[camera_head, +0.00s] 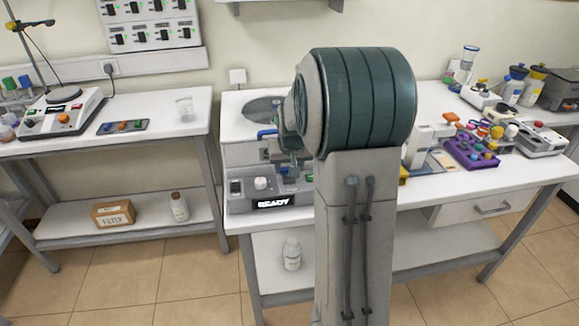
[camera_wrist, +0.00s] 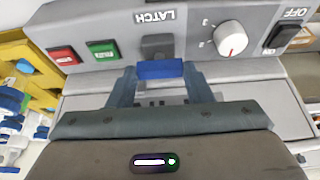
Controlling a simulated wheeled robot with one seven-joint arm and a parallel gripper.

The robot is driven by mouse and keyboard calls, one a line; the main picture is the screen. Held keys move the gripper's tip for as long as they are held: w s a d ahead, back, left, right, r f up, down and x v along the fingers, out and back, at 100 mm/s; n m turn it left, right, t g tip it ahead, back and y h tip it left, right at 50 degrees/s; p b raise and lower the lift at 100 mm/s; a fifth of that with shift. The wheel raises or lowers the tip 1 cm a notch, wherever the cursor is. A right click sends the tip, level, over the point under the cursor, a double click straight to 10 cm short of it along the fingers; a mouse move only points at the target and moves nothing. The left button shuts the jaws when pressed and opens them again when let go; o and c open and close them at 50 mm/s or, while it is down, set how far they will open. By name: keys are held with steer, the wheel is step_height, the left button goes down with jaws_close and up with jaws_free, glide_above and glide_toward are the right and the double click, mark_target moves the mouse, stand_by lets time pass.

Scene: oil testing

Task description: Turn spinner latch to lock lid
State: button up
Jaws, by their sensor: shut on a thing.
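The spinner (camera_head: 250,190) is a grey machine on the right-hand bench, with a lit READY display on its front. In the wrist view its panel (camera_wrist: 120,20) appears upside down and carries the word LATCH. The blue latch knob (camera_wrist: 160,69) sits on a grey mount beside that label. My gripper (camera_wrist: 160,80) has one finger on each side of the blue knob and is shut on it. In the head view my arm covers the spinner's right part, and the gripper (camera_head: 290,172) is only partly visible. I cannot tell whether the latch is turned.
A red button (camera_wrist: 64,56), a green button (camera_wrist: 103,50), a white dial (camera_wrist: 230,39) and an OFF switch (camera_wrist: 281,37) are close to the latch. A purple rack (camera_head: 470,153) stands right of my arm. A gap separates the left bench (camera_head: 160,130).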

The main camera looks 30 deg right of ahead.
steer(key=o, duration=1)
steer(key=v, duration=1.4)
steer(key=shift+s+f+b, duration=0.1)
steer(key=shift+b, duration=0.25)
